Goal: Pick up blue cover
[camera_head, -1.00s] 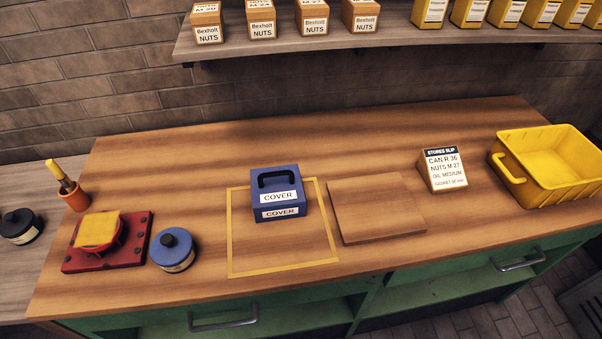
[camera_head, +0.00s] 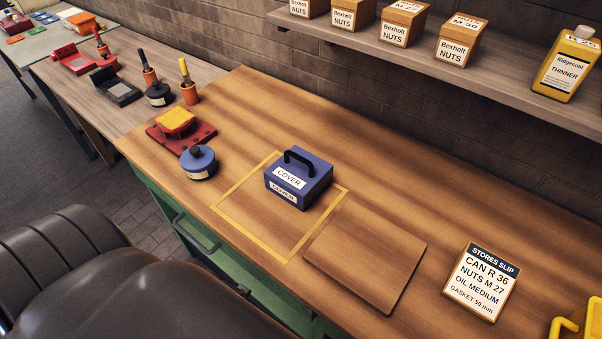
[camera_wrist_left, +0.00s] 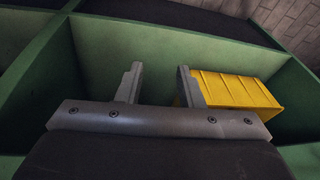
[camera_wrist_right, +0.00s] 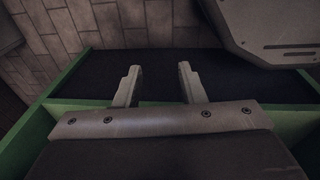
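The blue cover (camera_head: 298,178) is a box-like block with a black handle on top and white COVER labels. It stands upright on the wooden bench, at the back corner of a yellow outlined square (camera_head: 232,226). My left gripper (camera_wrist_left: 158,84) is open and empty in the left wrist view, facing green shelving below bench level. My right gripper (camera_wrist_right: 158,84) is open and empty in the right wrist view, also facing green shelving. Neither gripper shows in the head view, and the cover shows in neither wrist view.
A blue round tin (camera_head: 198,163) and a red pad holder (camera_head: 181,132) stand left of the cover. A wooden board (camera_head: 366,262) lies to its right, then a stores slip (camera_head: 479,284) and a yellow bin (camera_head: 580,322). A shelf (camera_head: 470,80) with nut boxes hangs behind.

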